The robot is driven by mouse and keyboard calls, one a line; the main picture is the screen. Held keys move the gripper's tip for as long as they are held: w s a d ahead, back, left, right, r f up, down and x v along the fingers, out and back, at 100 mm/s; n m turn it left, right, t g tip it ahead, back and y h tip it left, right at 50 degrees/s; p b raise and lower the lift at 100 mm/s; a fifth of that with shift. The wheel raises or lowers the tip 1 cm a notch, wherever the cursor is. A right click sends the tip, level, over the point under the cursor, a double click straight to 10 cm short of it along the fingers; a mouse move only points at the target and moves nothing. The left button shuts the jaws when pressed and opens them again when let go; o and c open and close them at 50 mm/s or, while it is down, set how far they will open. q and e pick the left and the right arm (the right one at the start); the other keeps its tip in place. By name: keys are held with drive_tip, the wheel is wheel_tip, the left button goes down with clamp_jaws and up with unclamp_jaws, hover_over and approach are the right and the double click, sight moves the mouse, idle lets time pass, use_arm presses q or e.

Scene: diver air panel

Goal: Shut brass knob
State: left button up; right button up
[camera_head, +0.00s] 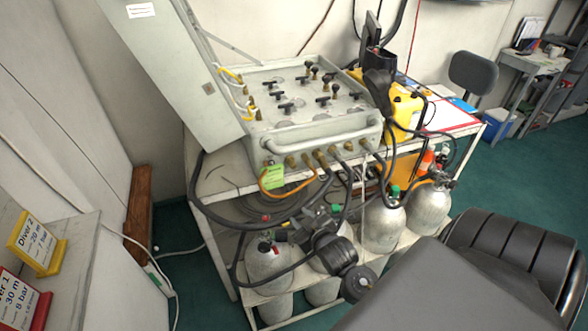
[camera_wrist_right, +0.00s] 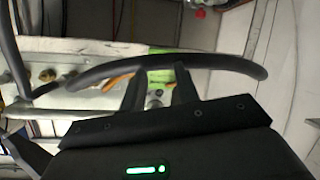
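The grey air panel (camera_head: 262,140) lies on a white rack with its lid raised. My right gripper (camera_head: 303,226) is low in front of the rack, below the panel front. In the right wrist view its two fingers (camera_wrist_right: 160,78) stand apart with nothing gripped. My left gripper is out of view.
A thick black hose (camera_wrist_right: 225,62) crosses close to my right fingertips; contact is unclear. A green tag (camera_head: 272,177) and an orange hose (camera_head: 268,190) hang at the panel front. Grey cylinders (camera_head: 383,225) stand below. A yellow case (camera_head: 405,110) sits right of the panel.

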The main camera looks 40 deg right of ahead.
sight(294, 167)
drive_tip(key=w+d+r+t, duration=0.1)
drive_tip(key=w+d, duration=0.2)
drive_tip(key=w, duration=0.1)
drive_tip(key=w+d+r+t+h+p, duration=0.1)
drive_tip(key=w+d+r, duration=0.1)
drive_tip(key=w, duration=0.3)
drive_tip(key=w+d+r+t+h+p, duration=0.1)
drive_tip(key=w+d+r, duration=0.1)
drive_tip(key=w+d, duration=0.2)
drive_tip(key=shift+w+t, duration=0.3)
drive_tip(key=shift+w, duration=0.3)
clamp_jaws()
